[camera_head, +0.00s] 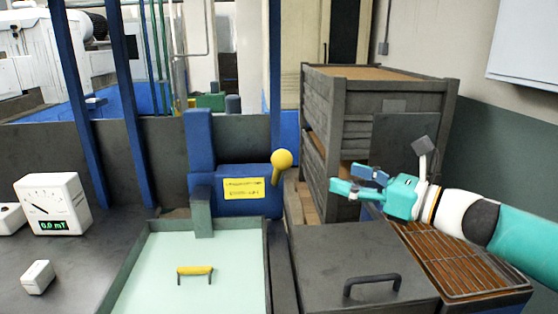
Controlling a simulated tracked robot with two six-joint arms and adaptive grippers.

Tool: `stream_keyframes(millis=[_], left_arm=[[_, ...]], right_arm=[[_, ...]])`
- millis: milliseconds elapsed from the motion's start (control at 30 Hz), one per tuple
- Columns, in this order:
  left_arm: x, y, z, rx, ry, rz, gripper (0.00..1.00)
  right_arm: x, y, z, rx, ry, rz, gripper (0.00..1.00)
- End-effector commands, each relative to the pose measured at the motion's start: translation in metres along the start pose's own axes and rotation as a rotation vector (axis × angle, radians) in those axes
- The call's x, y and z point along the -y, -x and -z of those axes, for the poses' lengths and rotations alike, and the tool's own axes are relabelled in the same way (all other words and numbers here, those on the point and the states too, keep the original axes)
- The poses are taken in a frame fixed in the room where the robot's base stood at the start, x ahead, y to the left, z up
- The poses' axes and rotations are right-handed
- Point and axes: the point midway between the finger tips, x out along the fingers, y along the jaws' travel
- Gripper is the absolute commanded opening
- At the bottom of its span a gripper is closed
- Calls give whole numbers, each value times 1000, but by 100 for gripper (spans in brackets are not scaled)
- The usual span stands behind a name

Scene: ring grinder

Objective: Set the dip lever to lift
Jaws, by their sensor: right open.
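The dip lever (276,172) has a yellow ball knob on a short dark stem. It stands tilted slightly to the right at the right end of a blue box (205,165) with a yellow label (244,189), whose text is too small to read. My right gripper (350,186) comes in from the right, pointing left. It is open and empty, to the right of the knob and clearly apart from it. My left gripper is not in view.
A pale green tray (225,240) with a yellow-handled bar lies in front of the lever. A dark lidded box (345,250) and a brown grate (455,265) lie below my right arm. Grey crates (345,115) stand behind the gripper. A meter (53,203) is at left.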

Motion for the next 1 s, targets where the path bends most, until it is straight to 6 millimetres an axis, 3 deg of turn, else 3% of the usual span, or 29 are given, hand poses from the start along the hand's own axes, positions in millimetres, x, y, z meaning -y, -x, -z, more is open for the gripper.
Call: stream_keyframes(millis=[600, 800, 1000], left_arm=[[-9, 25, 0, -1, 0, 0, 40], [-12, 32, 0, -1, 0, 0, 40], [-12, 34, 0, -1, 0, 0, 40]], right_arm=[[-5, -129, 2, -8, 0, -16, 74], [-6, -157, 3, -7, 0, -14, 74], [-6, -168, 4, -7, 1, -13, 74]])
